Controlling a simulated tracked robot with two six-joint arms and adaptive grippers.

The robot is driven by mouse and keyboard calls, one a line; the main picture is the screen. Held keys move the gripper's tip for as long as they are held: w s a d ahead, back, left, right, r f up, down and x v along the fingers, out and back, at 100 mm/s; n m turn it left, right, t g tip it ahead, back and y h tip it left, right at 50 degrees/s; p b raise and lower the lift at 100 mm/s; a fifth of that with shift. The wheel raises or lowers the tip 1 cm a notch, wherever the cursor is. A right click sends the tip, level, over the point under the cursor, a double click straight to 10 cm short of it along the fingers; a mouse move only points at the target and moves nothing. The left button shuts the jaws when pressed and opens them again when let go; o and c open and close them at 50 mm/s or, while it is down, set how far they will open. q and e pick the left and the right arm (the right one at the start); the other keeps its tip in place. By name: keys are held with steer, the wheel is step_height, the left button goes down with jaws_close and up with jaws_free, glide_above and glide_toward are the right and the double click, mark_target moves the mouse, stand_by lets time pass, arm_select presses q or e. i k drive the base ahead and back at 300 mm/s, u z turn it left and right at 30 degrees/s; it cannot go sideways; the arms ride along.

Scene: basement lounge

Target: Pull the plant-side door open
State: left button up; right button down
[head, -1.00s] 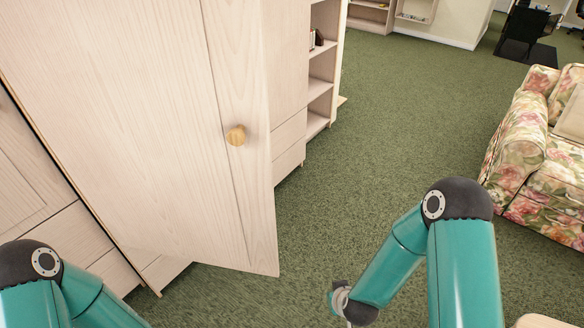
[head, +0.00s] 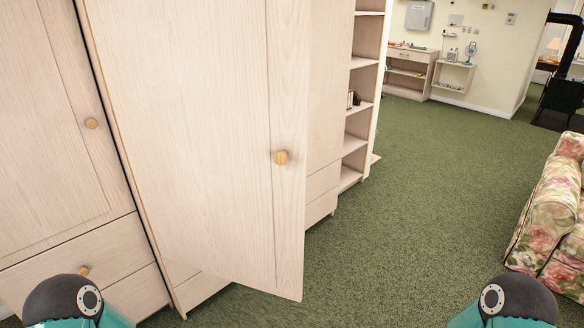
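A pale wooden cabinet door (head: 205,130) with a round wooden knob (head: 281,157) stands swung out from the cabinet, its free edge toward the right. I cannot tell from this view whether it is the plant-side door; no plant is visible. Another door (head: 50,120) with its own knob (head: 91,123) stands shut at the left. Only the dark joints and a little of the teal links of my two arms show at the bottom corners. Both grippers are out of view, and nothing of mine is seen touching the door.
Drawers (head: 95,270) sit below the left door. Open shelves (head: 362,100) stand right of the swung door. A floral sofa (head: 550,215) is at the right edge. Green carpet (head: 420,180) lies clear between them. A desk (head: 408,70) and a small shelf with a fan are far back.

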mark_target(209, 100)
steer(key=z, duration=0.2)
steer(key=i, duration=1.35)
steer(key=u, duration=0.5)
